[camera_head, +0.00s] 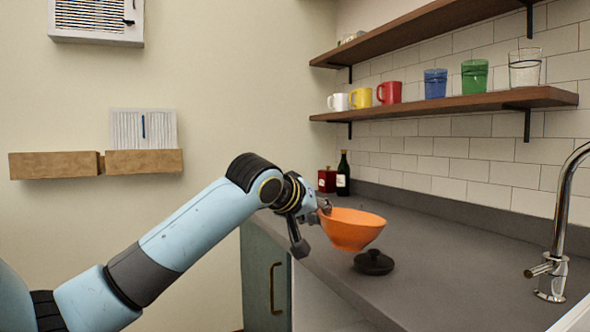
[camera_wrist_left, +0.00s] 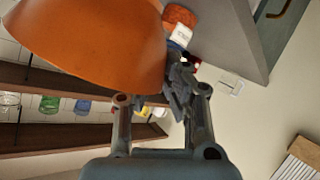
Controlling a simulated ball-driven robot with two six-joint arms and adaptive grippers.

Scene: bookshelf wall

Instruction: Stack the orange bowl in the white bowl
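The orange bowl (camera_head: 352,232) hangs slightly tilted above the grey counter, its left rim at my left gripper (camera_head: 318,210). In the left wrist view the bowl (camera_wrist_left: 90,45) fills the upper left. My left gripper (camera_wrist_left: 178,88) appears shut on the bowl's rim; the bowl hides part of one finger. The white bowl does not show in either view. My right gripper is not in view.
A black lid-like object (camera_head: 374,263) lies on the counter (camera_head: 440,270) just below the orange bowl. A faucet (camera_head: 556,240) is at right. Mugs and glasses line the shelf (camera_head: 460,103).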

